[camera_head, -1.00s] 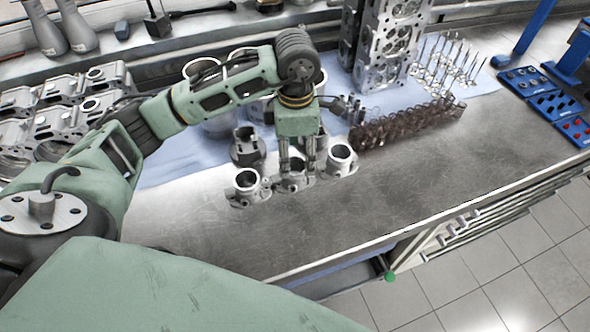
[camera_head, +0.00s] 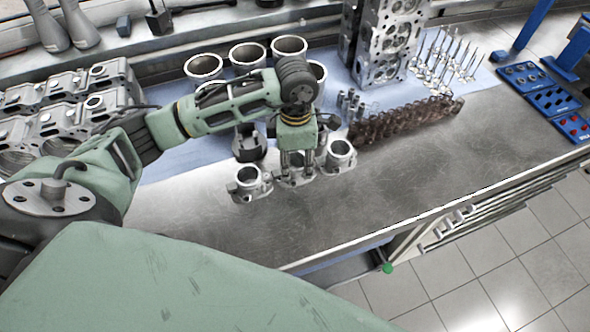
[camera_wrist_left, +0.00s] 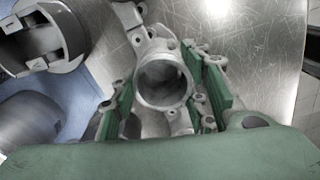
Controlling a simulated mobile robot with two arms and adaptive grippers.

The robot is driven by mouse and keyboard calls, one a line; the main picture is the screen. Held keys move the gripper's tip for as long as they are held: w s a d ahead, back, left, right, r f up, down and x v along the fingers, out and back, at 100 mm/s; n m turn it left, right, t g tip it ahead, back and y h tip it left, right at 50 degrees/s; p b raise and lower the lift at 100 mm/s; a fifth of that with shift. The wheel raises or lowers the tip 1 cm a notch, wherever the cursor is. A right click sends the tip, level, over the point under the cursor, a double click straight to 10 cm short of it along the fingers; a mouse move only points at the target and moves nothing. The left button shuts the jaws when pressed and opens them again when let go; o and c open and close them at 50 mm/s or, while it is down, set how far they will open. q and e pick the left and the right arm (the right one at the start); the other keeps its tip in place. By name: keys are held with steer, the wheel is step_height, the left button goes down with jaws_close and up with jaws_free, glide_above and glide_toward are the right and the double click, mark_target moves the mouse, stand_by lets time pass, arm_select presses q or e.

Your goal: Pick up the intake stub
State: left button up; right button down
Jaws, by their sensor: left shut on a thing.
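Three grey metal stubs with round collars and flat flanges stand in a row on the steel bench. The middle intake stub (camera_head: 292,182) is partly hidden by my left gripper (camera_head: 297,170), whose fingers point down around it. In the left wrist view, the intake stub (camera_wrist_left: 164,84) sits between the green finger pads of my left gripper (camera_wrist_left: 165,105), shut on it. The stub looks upright and at bench level; I cannot tell any gap below it. The left stub (camera_head: 249,181) and right stub (camera_head: 340,155) stand close on either side. My right gripper is out of view.
Several cylinder liners (camera_head: 204,67) stand behind on a blue cloth, with a dark slotted piston-like part (camera_head: 248,142) close behind the stubs. A brown camshaft-like row (camera_head: 405,120) lies to the right. Bare bench (camera_head: 350,205) is free in front.

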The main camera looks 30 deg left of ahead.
arm_select(q)
steer(key=c, duration=0.6)
steer(key=shift+w+r, duration=0.1)
steer(key=shift+r, duration=0.1)
